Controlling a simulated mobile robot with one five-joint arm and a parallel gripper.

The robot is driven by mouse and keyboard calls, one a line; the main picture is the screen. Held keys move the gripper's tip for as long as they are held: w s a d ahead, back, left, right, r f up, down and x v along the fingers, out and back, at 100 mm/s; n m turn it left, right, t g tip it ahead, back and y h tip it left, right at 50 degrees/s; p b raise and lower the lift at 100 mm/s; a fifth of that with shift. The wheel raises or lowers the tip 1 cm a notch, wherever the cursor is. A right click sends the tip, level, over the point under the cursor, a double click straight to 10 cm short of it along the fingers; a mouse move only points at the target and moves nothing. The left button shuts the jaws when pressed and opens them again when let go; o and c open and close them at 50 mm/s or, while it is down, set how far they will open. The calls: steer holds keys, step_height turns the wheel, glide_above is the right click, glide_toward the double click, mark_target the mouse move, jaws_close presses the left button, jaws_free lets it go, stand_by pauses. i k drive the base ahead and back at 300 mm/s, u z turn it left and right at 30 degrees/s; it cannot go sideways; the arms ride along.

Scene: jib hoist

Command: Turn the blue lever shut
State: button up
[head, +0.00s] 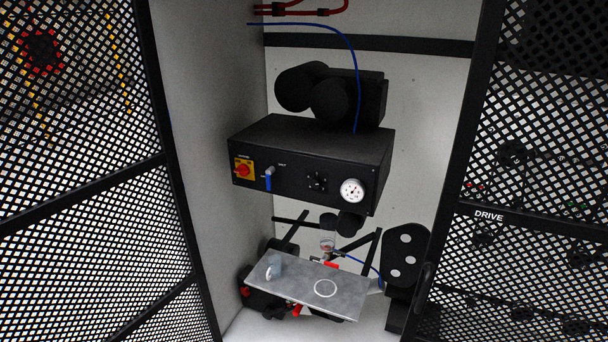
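The blue lever (268,183) is on the front face of a black control box (310,155) in the middle of the head view. It hangs about straight down from a small light-coloured pivot. It sits between a red and yellow rotary switch (243,171) on its left and a black round knob (317,182) on its right. A small label above the lever is too small to read. My gripper is not in view, and nothing touches the lever.
A white-faced gauge (352,191) is at the box's right end. Below stands a grey plate (300,288) bearing a grey-blue cup (274,267) and a white ring. Black mesh panels flank the bay left and right; the right one (500,250) reads DRIVE. The space before the box looks clear.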

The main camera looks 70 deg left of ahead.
mark_target(271, 170)
steer(key=u, duration=0.25)
steer(key=i, duration=0.2)
steer(key=u, duration=3.9)
steer(key=i, duration=0.8)
